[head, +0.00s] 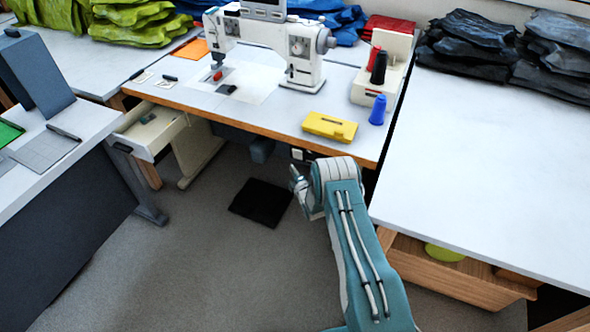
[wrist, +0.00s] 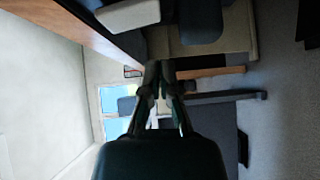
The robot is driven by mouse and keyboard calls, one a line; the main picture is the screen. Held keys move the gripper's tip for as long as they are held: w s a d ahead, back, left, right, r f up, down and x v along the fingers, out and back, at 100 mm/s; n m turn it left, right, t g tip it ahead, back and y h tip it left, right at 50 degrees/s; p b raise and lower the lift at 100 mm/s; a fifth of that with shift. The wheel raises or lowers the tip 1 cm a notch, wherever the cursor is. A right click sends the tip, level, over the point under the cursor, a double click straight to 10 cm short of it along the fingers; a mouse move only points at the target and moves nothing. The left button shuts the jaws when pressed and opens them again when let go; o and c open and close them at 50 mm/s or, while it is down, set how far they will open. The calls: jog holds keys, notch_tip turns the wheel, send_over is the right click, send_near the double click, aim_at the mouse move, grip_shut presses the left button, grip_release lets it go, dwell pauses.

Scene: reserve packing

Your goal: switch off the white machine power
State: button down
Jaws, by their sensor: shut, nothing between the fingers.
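The white sewing machine (head: 300,45) stands upright on the table, with a red part near its needle. Under the table's front edge, a small black-and-white box (head: 301,155) shows just above my arm's end; I cannot make out a switch or its position. My gripper (wrist: 158,68) is shut and empty in the wrist view, its fingertips together below the tabletop's level. In the head view my arm's end hides most of the gripper. A pale block (wrist: 128,15) is close above the fingers in the wrist view; I cannot tell whether it is the same box.
The sewing table (head: 260,116) has a wooden front edge. On it are a yellow box (head: 330,127), a blue spool (head: 377,110) and a thread stand (head: 366,90). An open drawer (head: 150,130) juts out at left. A black pedal (head: 261,202) lies on the floor.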

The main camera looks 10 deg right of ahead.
jog(key=s+d+f, duration=0.1)
jog(key=s, duration=0.9)
jog(key=shift+d, duration=0.25)
jog(key=shift+d, duration=0.15)
